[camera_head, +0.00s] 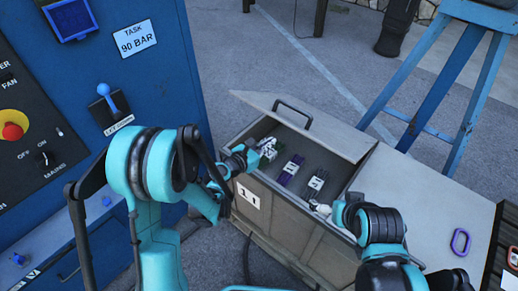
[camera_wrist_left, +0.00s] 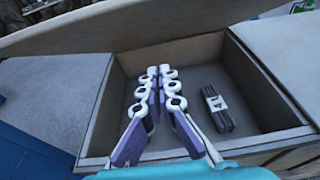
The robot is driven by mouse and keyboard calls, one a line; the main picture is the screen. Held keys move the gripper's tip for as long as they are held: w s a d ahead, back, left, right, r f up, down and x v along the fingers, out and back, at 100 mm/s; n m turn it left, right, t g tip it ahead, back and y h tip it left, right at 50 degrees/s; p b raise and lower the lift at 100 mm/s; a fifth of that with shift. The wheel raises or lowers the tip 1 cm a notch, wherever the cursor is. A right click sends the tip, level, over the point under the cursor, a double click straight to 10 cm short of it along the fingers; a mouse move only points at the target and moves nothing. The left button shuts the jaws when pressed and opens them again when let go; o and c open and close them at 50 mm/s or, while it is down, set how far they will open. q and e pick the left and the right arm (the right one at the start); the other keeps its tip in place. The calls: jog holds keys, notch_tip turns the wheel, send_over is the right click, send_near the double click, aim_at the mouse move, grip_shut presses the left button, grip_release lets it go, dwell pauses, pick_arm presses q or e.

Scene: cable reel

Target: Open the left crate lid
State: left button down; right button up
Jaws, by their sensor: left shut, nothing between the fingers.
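The left crate lid (camera_head: 325,138), grey with a dark bar handle (camera_head: 292,113), is raised along the far side of the left crate (camera_head: 285,215), leaving the inside open to view. The lid also crosses the top of the left wrist view (camera_wrist_left: 190,22). My left gripper (camera_head: 266,148) is over the crate opening at its left end. In the left wrist view its white and purple fingers (camera_wrist_left: 158,95) are together with nothing held. My right gripper (camera_head: 320,208) is at the crate's front edge, mostly hidden by its own arm; its fingers are unclear.
Dark bundles with white labels, one purple (camera_head: 291,169) and one grey (camera_head: 316,181), lie inside the crate. A closed grey top (camera_head: 425,205) adjoins on the right, with a purple ring (camera_head: 461,241). A blue control cabinet (camera_head: 150,75) stands left; a blue ladder (camera_head: 440,95) stands behind.

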pick_arm(q)
jog(key=r, duration=0.1)
jog(key=w+r, duration=0.1)
jog(key=d+r, duration=0.1)
jog(key=shift+w+r, duration=0.15)
jog(key=shift+r, duration=0.05)
jog(key=shift+r, duration=0.1)
